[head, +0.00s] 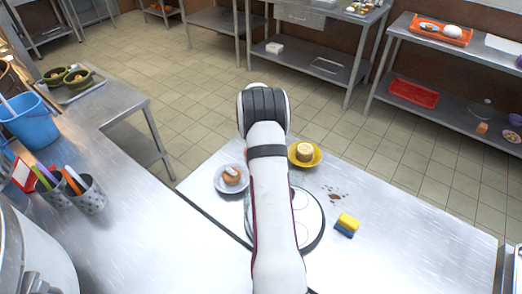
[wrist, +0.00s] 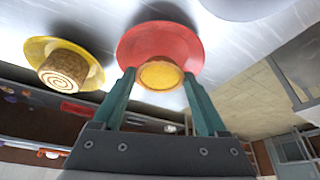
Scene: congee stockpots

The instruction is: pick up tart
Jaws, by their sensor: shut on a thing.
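A round golden tart (wrist: 160,76) shows in the wrist view, at the edge of a red plate (wrist: 150,38). My gripper (wrist: 158,78) has its two teal fingers on either side of the tart and is shut on it. I cannot tell whether the tart is clear of the red plate or still touching it. In the head view my arm hides the tart, the red plate and my fingers.
A yellow plate (head: 317,160) with a rolled cake (head: 304,152) and a pale plate (head: 219,187) with a brown pastry (head: 231,176) stand on either side of my arm. A yellow-blue sponge (head: 347,224) lies right of it. The counter farther right is clear.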

